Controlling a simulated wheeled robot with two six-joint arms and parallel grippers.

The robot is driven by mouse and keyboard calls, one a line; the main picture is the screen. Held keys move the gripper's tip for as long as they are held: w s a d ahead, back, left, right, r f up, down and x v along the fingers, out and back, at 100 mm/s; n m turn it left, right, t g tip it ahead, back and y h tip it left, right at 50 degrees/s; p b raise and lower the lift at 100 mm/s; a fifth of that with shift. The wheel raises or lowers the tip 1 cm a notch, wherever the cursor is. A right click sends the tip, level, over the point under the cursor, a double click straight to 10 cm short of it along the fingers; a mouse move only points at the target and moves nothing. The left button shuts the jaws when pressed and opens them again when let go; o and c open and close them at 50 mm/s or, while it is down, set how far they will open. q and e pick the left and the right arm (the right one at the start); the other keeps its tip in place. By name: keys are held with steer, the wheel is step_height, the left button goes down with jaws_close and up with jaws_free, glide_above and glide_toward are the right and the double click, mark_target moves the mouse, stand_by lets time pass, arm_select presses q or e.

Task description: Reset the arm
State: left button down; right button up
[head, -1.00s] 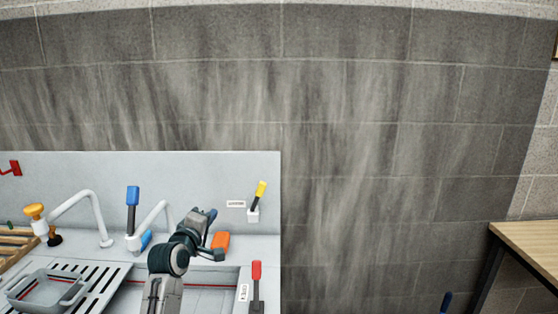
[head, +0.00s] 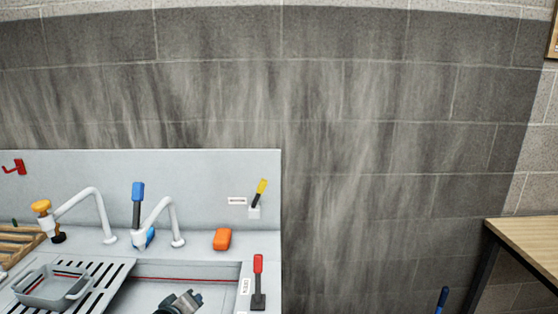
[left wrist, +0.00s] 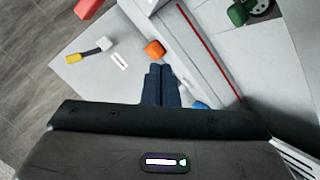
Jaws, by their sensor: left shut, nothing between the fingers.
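My left gripper (head: 190,300) shows at the bottom of the head view, over the front of the sink basin (head: 150,294). In the left wrist view its two dark fingers (left wrist: 160,80) are together with nothing between them. An orange block (head: 222,239) sits on the sink's back ledge; in the left wrist view it (left wrist: 154,49) appears just beyond the fingertips. My right gripper is not seen in either view.
Two white faucets (head: 97,205) stand at the back left. A grey tray (head: 53,288) rests on the slotted drainboard. A red-handled lever (head: 258,280) is at the right edge and a yellow-tipped switch (head: 260,192) on the backsplash. A wooden table (head: 528,240) stands far right.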

arm_select(q)
steer(key=s+a+f+m+g+y, duration=0.1)
steer(key=s+a+f+m+g, duration=0.2)
steer(key=s, duration=0.9)
steer(key=s+a+f+m+g+y, duration=0.1)
steer(key=s+f+m+g, duration=0.3)
steer(key=s, duration=0.9)
steer(key=s+a+f+m+g+y, duration=0.15)
steer(key=s+f, duration=0.45)
steer(key=s, duration=0.6)
step_height(320, 180, down, 30)
steer(key=a+g+b, duration=0.1)
steer(key=a+g, duration=0.1)
steer(key=a, duration=0.1)
steer(key=s+a+f, duration=0.1)
steer(key=s+f, duration=1.7)
steer(key=f, duration=0.2)
steer(key=shift+s+f+g+b, duration=0.25)
steer(key=shift+s+g+b, duration=0.1)
steer(key=shift+g+b, duration=0.1)
steer(key=shift+n, duration=0.25)
